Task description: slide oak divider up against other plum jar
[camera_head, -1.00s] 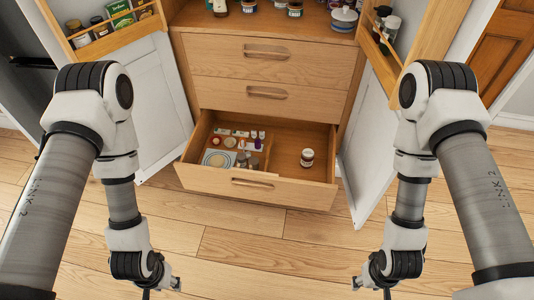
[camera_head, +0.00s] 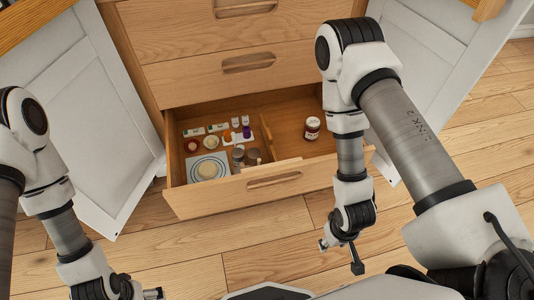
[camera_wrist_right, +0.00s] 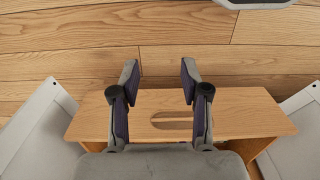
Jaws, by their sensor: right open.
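The oak divider (camera_head: 268,138) is a thin wooden strip standing in the open drawer, between the filled left part and the emptier right part. A jar (camera_head: 312,128) with a white lid and dark reddish label stands alone to its right, apart from it. Small jars (camera_head: 238,156) stand left of the divider; I cannot tell whether one is plum. My right gripper (camera_head: 340,256) is open and empty, outside the drawer front. In the right wrist view its two fingers (camera_wrist_right: 158,75) are spread above the drawer front. My left gripper (camera_head: 152,293) is at the bottom edge, its jaws unclear.
The drawer front (camera_head: 215,197) has a cut-out handle. The left part holds a round plate (camera_head: 208,169), small tins and bottles. Closed drawers (camera_head: 245,65) are above. White cabinet doors (camera_head: 75,120) stand open on both sides. The drawer's right part is mostly bare around the jar.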

